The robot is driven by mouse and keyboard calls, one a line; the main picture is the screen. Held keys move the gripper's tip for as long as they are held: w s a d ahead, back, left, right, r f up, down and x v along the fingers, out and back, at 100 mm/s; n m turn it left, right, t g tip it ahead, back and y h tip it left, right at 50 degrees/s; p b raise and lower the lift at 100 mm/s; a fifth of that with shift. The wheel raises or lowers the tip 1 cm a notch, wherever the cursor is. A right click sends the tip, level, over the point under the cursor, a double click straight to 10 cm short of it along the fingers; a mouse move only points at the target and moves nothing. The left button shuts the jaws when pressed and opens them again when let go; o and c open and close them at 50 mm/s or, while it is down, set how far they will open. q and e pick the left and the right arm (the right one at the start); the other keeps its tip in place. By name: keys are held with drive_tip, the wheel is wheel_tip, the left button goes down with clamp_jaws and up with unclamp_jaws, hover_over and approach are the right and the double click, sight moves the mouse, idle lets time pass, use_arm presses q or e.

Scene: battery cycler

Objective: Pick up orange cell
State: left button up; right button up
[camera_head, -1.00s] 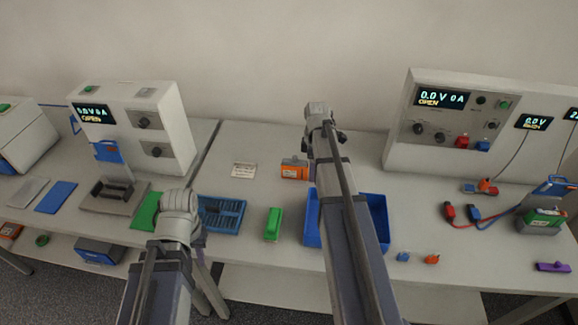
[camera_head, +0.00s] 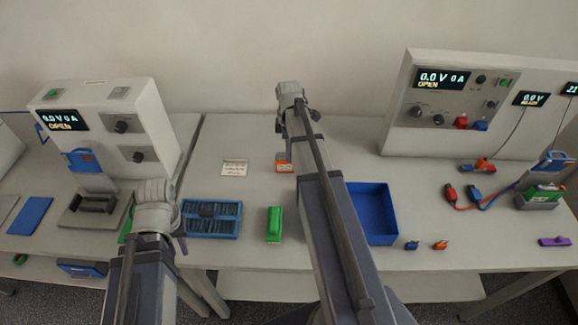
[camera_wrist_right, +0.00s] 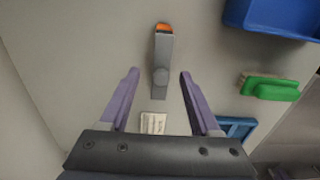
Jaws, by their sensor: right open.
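The orange cell (camera_head: 283,167) stands on the bench in the head view, partly hidden behind my right arm. In the right wrist view its grey top and orange end (camera_wrist_right: 162,48) show ahead, between the lines of the two fingers. My right gripper (camera_wrist_right: 159,74) is open, with nothing held. In the head view my right gripper (camera_head: 293,97) appears above and behind the cell. My left gripper (camera_head: 155,192) is at the left over the bench front; its fingers are not clear.
A blue bin (camera_head: 372,214) stands right of the arm. Cycler units (camera_head: 455,105) line the back. Small blue and orange parts (camera_head: 440,245) lie at the front right.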

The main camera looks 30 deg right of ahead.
sight(290, 164)
drive_tip(key=shift+s+d+f+b, duration=0.1)
drive_tip(key=shift+s+f+b, duration=0.05)
drive_tip(key=shift+f+b, duration=2.95)
drive_tip(key=shift+f+p, duration=0.15)
drive_tip(key=shift+p, duration=0.15)
clamp_jaws()
